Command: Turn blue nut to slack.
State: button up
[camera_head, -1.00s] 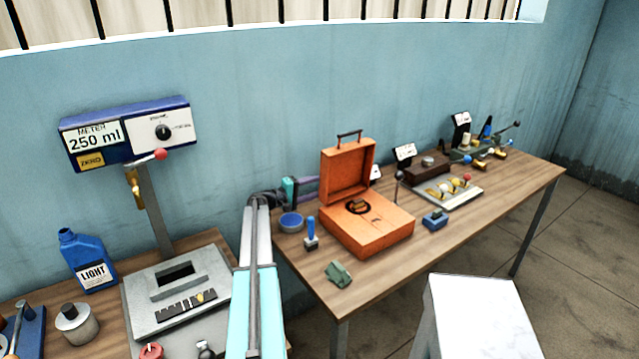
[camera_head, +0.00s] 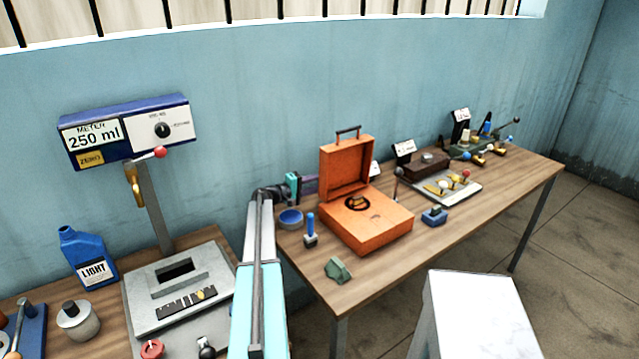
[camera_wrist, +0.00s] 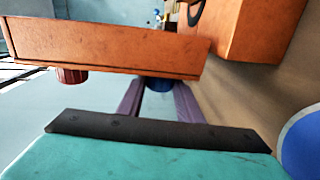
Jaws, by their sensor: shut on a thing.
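The blue nut (camera_wrist: 158,84) shows as a short dark blue cylinder at the back of the orange case, just under the edge of its raised lid in the wrist view. My gripper (camera_wrist: 160,94) has its two purple fingers on either side of the nut and is shut on it. Part of the nut is hidden by the fingers and the case. In the head view my gripper (camera_head: 309,184) reaches behind the open orange case (camera_head: 366,223) from the left, and the nut is hidden there. A red knob (camera_wrist: 71,75) sits on the same side of the case, left of the nut.
A round blue dish (camera_head: 291,219) and a blue-handled tool (camera_head: 310,230) stand close left of the case. A green block (camera_head: 338,270) lies at the table's front edge. A blue block (camera_head: 434,217) is right of the case. The wall is close behind my gripper.

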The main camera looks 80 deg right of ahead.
jog(key=shift+a, duration=0.25)
jog(key=shift+t+y, duration=0.4)
jog(key=shift+s+r+t+y, duration=0.1)
jog(key=shift+r+t+y, duration=0.15)
jog(key=shift+t+y, duration=0.25)
jog(key=t, duration=0.1)
jog(key=t+y+p, duration=0.1)
jog(key=shift+s+r+t+y, duration=0.1)
jog(key=shift+r+t+y, duration=0.2)
jog(key=shift+d+t+y+p, duration=0.1)
jog(key=shift+t+y+p, duration=0.3)
jog(key=shift+t+y, duration=0.25)
jog(key=shift+n, duration=0.3)
jog(key=o, duration=1)
jog(key=shift+o, duration=0.2)
jog(key=shift+r, duration=0.1)
